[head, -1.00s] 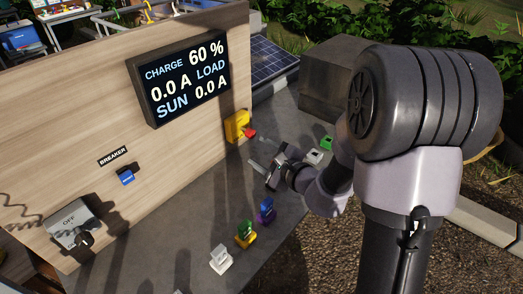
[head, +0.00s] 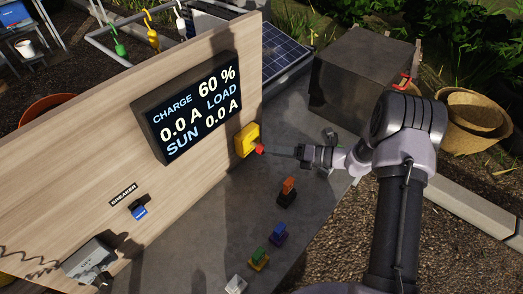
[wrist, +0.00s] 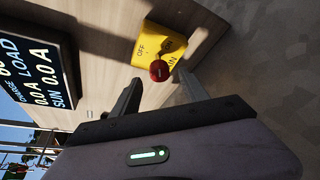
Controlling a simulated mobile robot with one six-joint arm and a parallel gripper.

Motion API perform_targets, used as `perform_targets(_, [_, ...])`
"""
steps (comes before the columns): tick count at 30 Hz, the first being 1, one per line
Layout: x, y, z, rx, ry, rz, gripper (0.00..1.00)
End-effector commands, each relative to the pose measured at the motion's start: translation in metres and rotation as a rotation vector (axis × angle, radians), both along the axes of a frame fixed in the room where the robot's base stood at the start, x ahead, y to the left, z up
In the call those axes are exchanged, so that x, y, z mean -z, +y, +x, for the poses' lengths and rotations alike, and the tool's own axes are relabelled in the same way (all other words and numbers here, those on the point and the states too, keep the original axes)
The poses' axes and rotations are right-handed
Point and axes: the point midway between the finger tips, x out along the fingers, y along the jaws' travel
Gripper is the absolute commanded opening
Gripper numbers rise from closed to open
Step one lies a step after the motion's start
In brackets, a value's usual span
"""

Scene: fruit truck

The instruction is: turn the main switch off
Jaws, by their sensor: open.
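The main switch is a yellow box (head: 246,141) on the right end of the wooden panel, with a red-ended handle (head: 260,149). In the wrist view the yellow plate (wrist: 150,40) carries OFF and ON lettering, and the handle's red end (wrist: 160,71) lies beside ON. My gripper (head: 278,152) is open and empty, pointing at the switch from the right. In the wrist view my gripper's fingers (wrist: 160,92) stand on either side below the red end. The red end seems to lie just beyond the fingertips; I cannot tell whether they touch.
A dark display (head: 190,105) reads charge 60 %. A blue breaker (head: 139,212) and a grey OFF box (head: 90,261) are on the panel. Orange (head: 288,186), purple (head: 278,234) and green-yellow (head: 259,258) connectors stand on the grey counter (head: 215,215). A grey box (head: 360,75) stands behind.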

Motion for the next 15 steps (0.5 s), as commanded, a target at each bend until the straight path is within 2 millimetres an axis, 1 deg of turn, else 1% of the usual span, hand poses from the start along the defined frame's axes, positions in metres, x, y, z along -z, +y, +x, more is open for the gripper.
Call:
perform_targets(1, [0.005,0.011,0.003,-0.004,0.000,0.000,0.52])
perform_targets(3, [0.008,0.025,0.007,-0.003,-0.001,0.000,0.52])
perform_targets(6, [0.011,0.039,0.012,-0.002,-0.002,0.000,0.52])
perform_targets(9, [0.012,0.048,0.015,-0.001,-0.001,0.001,0.52])
perform_targets(15, [0.013,0.053,0.017,0.000,-0.001,-0.001,0.52])
